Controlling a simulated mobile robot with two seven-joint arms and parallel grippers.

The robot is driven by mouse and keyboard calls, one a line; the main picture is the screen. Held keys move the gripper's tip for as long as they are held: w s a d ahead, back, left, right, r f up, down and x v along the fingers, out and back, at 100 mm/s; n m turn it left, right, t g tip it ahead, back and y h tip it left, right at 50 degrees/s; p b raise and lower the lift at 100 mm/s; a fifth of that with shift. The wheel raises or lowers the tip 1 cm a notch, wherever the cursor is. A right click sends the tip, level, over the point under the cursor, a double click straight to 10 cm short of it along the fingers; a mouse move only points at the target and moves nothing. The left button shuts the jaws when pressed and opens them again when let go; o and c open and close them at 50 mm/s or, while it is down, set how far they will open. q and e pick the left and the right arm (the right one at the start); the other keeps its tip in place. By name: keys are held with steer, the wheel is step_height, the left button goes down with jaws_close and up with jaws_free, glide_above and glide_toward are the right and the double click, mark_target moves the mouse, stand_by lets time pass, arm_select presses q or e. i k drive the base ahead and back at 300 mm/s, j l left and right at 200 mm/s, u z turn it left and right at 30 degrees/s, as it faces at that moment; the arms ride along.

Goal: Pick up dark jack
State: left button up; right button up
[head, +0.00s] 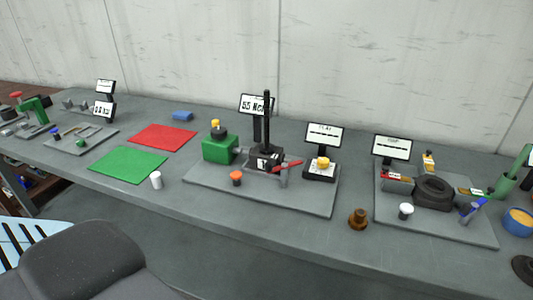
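No thing is plainly marked as the dark jack. A small dark brown, stepped piece (358,218) stands upright on the grey workbench (290,238) near its front edge, between two grey boards, and its shape fits a small screw jack. Similar small pieces stand nearby: one with an orange top (236,178), one with a white top (405,210) and a white cylinder (156,180). A black round thing (523,266) is cut off at the right edge. Neither of my grippers is in view.
The middle board (210,180) bears a green block (219,148), a black upright post and small displays. The right board (470,232) bears a black ring (433,192). Red and green mats lie left. Bare bench surrounds the brown piece. A dark grey rounded shape fills the lower left.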

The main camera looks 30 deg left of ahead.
mark_target(259, 154)
steer(key=j+u, duration=0.25)
steer(key=u, duration=0.2)
steer(key=k+j+u, duration=0.1)
steer(key=j+u, duration=0.2)
steer(key=u, duration=0.2)
